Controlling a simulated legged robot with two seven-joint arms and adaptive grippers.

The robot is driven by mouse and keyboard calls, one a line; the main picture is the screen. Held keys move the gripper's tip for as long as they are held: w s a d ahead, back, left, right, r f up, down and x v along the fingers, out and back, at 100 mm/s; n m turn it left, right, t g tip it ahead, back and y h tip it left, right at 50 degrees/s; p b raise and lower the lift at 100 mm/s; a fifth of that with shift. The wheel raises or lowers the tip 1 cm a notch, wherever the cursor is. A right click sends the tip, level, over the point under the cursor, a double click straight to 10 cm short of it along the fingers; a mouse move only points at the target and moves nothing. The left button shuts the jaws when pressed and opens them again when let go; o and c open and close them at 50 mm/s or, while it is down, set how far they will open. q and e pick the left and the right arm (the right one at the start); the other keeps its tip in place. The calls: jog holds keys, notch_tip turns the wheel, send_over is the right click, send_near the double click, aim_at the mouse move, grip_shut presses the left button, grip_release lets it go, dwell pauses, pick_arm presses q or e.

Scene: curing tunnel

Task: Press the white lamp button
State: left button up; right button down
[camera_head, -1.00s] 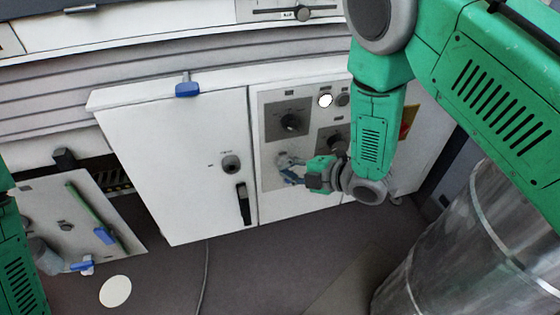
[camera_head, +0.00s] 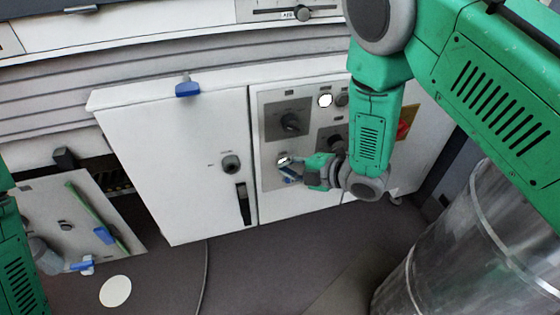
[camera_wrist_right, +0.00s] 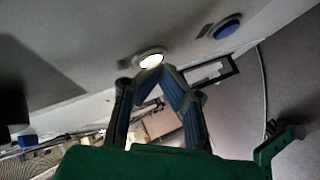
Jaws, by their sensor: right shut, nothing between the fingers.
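The white lamp button (camera_wrist_right: 150,59) is round and glows in the right wrist view, just beyond my fingertips. In the head view the white lamp button (camera_head: 284,160) shows as a small bright spot on the grey panel, partly hidden by the fingers. My right gripper (camera_head: 290,171) is shut and empty, close beside the button. In the wrist view the right gripper's fingers (camera_wrist_right: 158,78) come together just below the button; I cannot tell whether they touch it.
The grey panel carries a dark knob (camera_head: 291,122) and a white disc (camera_head: 325,100). A blue round button (camera_wrist_right: 228,27) shows beside the lamp in the wrist view. A white cabinet door (camera_head: 180,175) stands left of the panel. A metal drum (camera_head: 470,245) stands at the right.

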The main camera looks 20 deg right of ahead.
dwell(0.4)
jog(key=shift+s+p, duration=0.35)
jog(key=shift+s, duration=0.35)
jog(key=shift+s, duration=0.1)
jog(key=s+p, duration=0.1)
jog(key=s, duration=0.4)
jog(key=shift+d, duration=0.1)
dwell(0.4)
